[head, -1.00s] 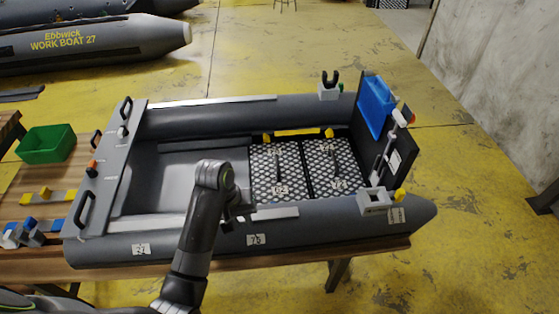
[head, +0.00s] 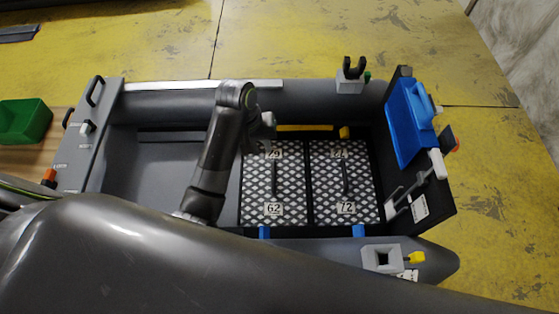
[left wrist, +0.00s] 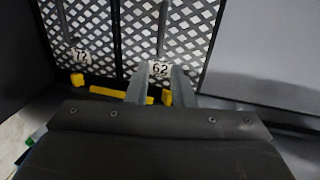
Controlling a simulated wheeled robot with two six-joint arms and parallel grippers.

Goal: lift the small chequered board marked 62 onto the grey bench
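The chequered board marked 62 (head: 258,186) lies flat in the boat, left of the similar board marked 72 (head: 363,184). It has a dark bar handle along its middle. My left gripper (head: 268,124) is over its far edge. In the left wrist view, the open, empty fingers (left wrist: 161,66) stand either side of the far 62 label, and the board (left wrist: 185,32) runs away above them. I cannot tell whether they touch it. A grey crosswise plank with handles (head: 101,132), perhaps the bench, spans the boat's left end. My right gripper is not in view.
Yellow pieces (left wrist: 105,92) sit along the boards' far edge; blue tabs (head: 264,232) sit at the near edge. A green bin (head: 22,121) is at far left. My own arm link fills the foreground.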

